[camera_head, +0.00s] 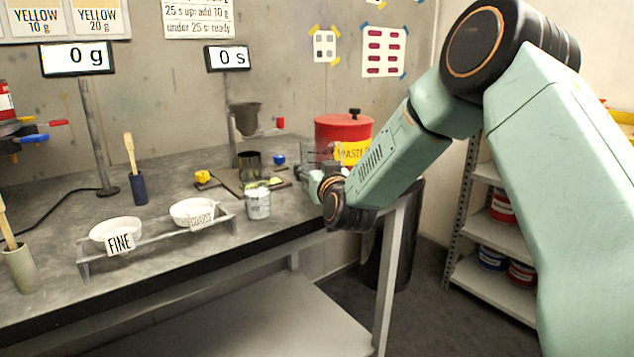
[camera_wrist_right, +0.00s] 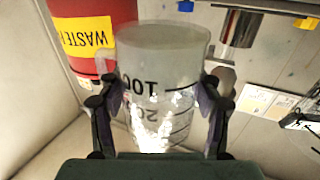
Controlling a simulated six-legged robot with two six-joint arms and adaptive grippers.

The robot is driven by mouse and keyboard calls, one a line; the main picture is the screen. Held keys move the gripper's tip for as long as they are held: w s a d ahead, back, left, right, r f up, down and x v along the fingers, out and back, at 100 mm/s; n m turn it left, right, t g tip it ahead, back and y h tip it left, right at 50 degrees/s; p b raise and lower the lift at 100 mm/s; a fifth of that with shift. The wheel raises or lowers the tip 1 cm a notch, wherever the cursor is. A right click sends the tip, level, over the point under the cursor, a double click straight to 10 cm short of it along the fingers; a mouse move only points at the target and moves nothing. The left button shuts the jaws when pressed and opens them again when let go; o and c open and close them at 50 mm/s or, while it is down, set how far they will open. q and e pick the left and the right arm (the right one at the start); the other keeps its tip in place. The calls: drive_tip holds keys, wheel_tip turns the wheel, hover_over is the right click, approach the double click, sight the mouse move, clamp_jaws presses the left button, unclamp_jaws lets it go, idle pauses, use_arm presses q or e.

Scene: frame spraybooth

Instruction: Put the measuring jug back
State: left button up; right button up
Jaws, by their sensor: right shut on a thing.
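The measuring jug (camera_wrist_right: 160,65) is a clear, frosted vessel with dark volume marks. It fills the middle of the right wrist view, between the two fingers of my right gripper (camera_wrist_right: 160,90), which is shut on it. In the head view my right gripper (camera_head: 310,175) is at the back right of the bench, in front of the red waste bin (camera_head: 342,130). The jug is faint there and partly hidden by the gripper and wrist. My left gripper is not in view.
A grey can (camera_head: 258,204) stands near the bench's front edge, left of my right wrist. A dark metal cup (camera_head: 249,164), a yellow block (camera_head: 202,177) and a funnel stand (camera_head: 245,118) are farther back. White bowls (camera_head: 116,229) sit on a rack at the left.

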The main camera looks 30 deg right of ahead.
wheel_tip(320, 180, down, 2)
drive_tip(key=shift+a+f+b, duration=0.1)
drive_tip(key=shift+a+b, duration=0.05)
drive_tip(key=shift+b, duration=0.15)
drive_tip(key=shift+w+d, duration=0.15)
drive_tip(key=shift+d, duration=0.1)
drive_tip(key=shift+s+a+f, duration=0.15)
drive_tip(key=shift+s+a, duration=0.05)
drive_tip(key=o, duration=1.2)
drive_tip(key=shift+w+d+f, duration=0.1)
drive_tip(key=shift+w+d, duration=0.05)
drive_tip(key=shift+o, duration=0.4)
